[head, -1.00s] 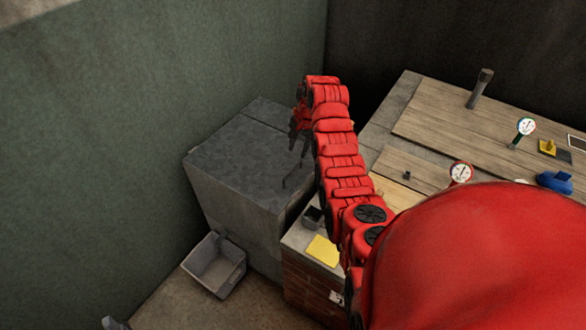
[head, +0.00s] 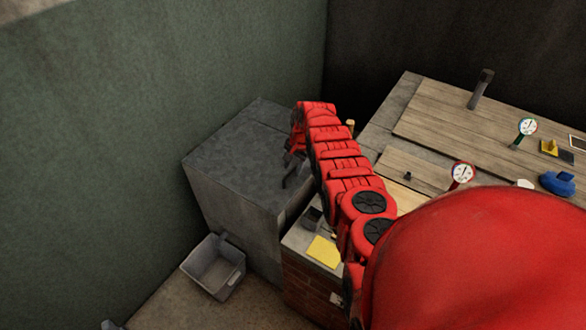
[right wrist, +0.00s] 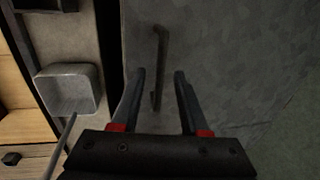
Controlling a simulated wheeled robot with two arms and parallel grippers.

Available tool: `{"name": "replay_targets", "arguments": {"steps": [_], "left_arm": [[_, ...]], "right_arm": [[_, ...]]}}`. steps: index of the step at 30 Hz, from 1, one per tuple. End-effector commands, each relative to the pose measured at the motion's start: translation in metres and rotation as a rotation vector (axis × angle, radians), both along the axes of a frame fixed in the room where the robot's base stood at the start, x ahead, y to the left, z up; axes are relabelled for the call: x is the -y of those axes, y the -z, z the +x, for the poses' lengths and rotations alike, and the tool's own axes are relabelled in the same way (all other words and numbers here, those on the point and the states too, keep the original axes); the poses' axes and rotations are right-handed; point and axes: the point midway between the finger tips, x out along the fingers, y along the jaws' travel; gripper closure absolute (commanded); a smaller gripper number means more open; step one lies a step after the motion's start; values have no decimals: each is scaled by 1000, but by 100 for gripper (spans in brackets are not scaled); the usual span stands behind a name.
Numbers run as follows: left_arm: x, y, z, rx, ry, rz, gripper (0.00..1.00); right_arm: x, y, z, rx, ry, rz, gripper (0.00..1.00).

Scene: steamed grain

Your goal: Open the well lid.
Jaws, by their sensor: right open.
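The well lid (head: 235,150) is the dark grey slab top of a box-shaped well in the left middle of the head view. It lies flat and closed. In the right wrist view the lid (right wrist: 225,50) fills the middle and right, and a thin dark bar handle (right wrist: 162,48) stands on it. My right gripper (head: 289,178) is over the lid's right side. In the wrist view my right gripper (right wrist: 160,75) is open, its two fingers on either side of the handle's line. I cannot tell whether they touch it. My left gripper is not in view.
A grey bin (head: 213,272) stands on the floor at the well's front. A brick-fronted counter with a yellow sheet (head: 323,251) adjoins the well on the right. Wooden boards (head: 450,118) and gauges (head: 462,173) are farther right. A green wall (head: 130,130) is at the left.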

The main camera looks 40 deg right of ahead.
Motion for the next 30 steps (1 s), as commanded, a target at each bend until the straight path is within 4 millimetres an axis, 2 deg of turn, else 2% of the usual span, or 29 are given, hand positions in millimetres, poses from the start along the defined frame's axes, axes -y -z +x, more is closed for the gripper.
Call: {"name": "replay_targets", "arguments": {"steps": [7,14,30], "left_arm": [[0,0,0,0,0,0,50],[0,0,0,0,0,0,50],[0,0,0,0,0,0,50]], "right_arm": [[0,0,0,0,-1,0,57],[0,0,0,0,-1,0,99],[0,0,0,0,-1,0,100]]}}
